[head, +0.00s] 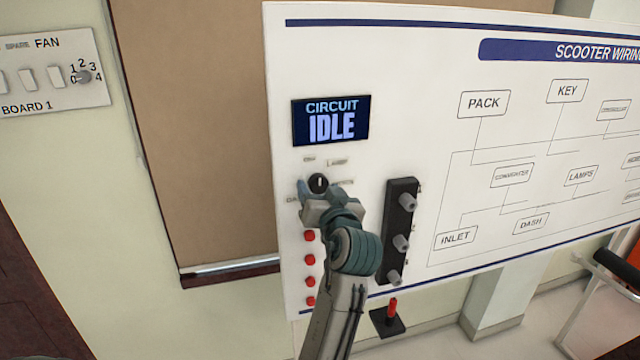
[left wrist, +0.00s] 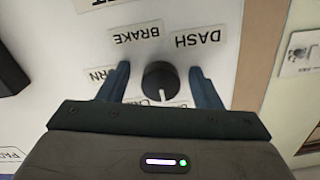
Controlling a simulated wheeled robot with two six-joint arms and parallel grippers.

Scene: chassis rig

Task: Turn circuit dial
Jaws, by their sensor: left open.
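The circuit dial is a small round black knob (head: 318,183) on the white wiring board (head: 440,25), below a dark screen (head: 331,121) reading "CIRCUIT IDLE". In the left wrist view the knob (left wrist: 161,80) has a pale pointer line and labels around it, among them DASH and BRAKE. My left gripper (head: 317,186) is at the dial. In the left wrist view its fingers (left wrist: 163,85) are open, one on each side of the knob with a gap to both. My arm hides the board just below the dial. My right gripper is not in view.
Several red buttons (head: 310,258) run down the board below the dial. A black strip with grey knobs (head: 401,232) stands to the right. A red-handled piece on a black base (head: 390,316) is below the board. A fan switch panel (head: 45,75) is at upper left.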

